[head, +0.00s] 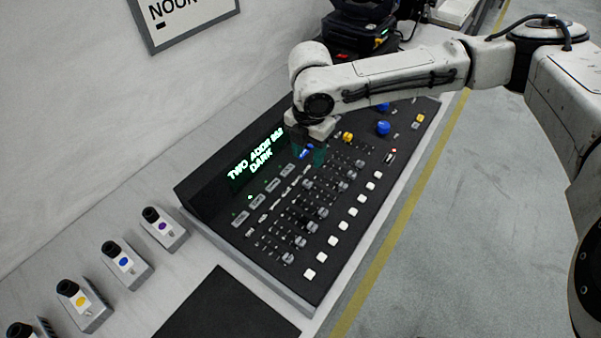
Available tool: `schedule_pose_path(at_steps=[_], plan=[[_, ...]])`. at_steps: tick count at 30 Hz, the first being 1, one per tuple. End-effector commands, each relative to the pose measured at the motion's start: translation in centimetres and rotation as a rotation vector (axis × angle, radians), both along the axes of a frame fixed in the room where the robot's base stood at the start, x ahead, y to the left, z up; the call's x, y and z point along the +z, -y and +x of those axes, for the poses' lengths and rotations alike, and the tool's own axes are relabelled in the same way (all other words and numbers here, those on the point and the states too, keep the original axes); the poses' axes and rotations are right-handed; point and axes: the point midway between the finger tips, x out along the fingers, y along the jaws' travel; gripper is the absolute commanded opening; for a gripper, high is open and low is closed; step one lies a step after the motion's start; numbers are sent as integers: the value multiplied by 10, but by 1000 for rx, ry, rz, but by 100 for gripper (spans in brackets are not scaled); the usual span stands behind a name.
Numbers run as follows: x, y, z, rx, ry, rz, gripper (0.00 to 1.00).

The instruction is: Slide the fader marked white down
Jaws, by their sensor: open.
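A black lighting console (330,215) lies on the light bench, with a row of grey fader caps (312,227) running diagonally across it. The fader labels are too small to read, so I cannot tell which one is marked white. The caps sit close to the row of white square buttons (331,241). My gripper (318,154) points down over the far part of the console, near a small blue panel (306,154). It is open and looks empty. My wrist and the fingers' dark colour hide its tips, and I cannot tell whether they touch the console.
Blue knobs (383,128) and a yellow knob (348,137) stand near my gripper. Small lamp units (124,262) line the bench at left. A black mat (225,310) lies in front. Floor at right is clear.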

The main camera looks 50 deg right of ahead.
Motion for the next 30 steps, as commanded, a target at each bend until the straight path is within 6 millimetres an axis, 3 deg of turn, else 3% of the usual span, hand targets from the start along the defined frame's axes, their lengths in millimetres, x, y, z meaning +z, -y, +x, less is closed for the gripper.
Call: schedule_pose_path(at_steps=[16,21,30], plan=[[-87,0,-1,-1,-3,0,49],[-99,-1,0,0,-1,-1,49],[-101,0,0,0,-1,-1,49]])
